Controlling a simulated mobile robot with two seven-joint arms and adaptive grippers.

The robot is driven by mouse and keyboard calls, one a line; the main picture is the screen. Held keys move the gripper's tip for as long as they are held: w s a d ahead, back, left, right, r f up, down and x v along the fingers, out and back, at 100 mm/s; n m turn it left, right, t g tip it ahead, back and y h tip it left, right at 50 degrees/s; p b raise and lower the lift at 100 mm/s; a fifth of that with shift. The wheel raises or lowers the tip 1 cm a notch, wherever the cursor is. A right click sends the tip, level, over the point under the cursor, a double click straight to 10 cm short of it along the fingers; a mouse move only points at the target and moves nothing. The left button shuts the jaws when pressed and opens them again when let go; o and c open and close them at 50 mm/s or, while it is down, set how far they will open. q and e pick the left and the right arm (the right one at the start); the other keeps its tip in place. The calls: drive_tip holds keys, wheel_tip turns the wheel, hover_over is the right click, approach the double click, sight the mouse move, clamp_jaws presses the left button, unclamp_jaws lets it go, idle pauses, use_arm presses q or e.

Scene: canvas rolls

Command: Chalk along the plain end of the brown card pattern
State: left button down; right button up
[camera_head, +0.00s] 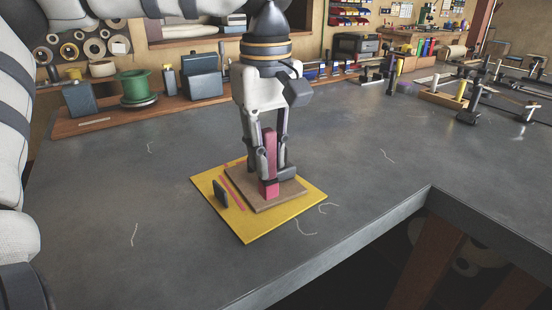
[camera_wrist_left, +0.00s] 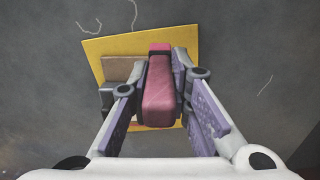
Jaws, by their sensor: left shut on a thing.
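The brown card pattern (camera_head: 238,182) lies flat on a yellow cloth (camera_head: 247,231) on the grey bench. It also shows in the wrist view (camera_wrist_left: 118,68), partly hidden by my gripper. My left gripper (camera_head: 275,172) points down over the card, shut on a pink chalk block (camera_head: 269,160). The chalk is upright, its lower end at or just above the card's front part; contact is unclear. In the wrist view the chalk (camera_wrist_left: 160,85) sits between both fingers. A pink line (camera_head: 232,187) runs on the yellow along the card's left side. My right gripper is out of view.
A green spool (camera_head: 135,86) and dark boxes stand along the back. Clamps and tools (camera_head: 470,105) are at the back right.

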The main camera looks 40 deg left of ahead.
use_arm(q)
drive_tip(key=shift+w+d, duration=0.15)
drive_tip(key=shift+w, duration=0.2)
drive_tip(key=w+d+f, duration=0.1)
drive_tip(key=w, duration=0.1)
drive_tip(key=w+d+f, duration=0.1)
drive_tip(key=w, duration=0.2)
drive_tip(key=w+d+f, duration=0.1)
drive_tip(key=w+f, duration=0.1)
drive_tip(key=shift+w+d+f+b, duration=0.1)
drive_tip(key=shift+w+b, duration=0.25)
drive_tip(key=shift+w, duration=0.05)
drive_tip(key=shift+d+f, duration=0.1)
drive_tip(key=shift+f, duration=0.25)
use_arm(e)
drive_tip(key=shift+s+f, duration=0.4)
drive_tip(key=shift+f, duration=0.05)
use_arm(q)
drive_tip(key=shift+f, duration=0.6)
drive_tip(key=shift+w+a, duration=0.25)
drive_tip(key=shift+a, duration=0.35)
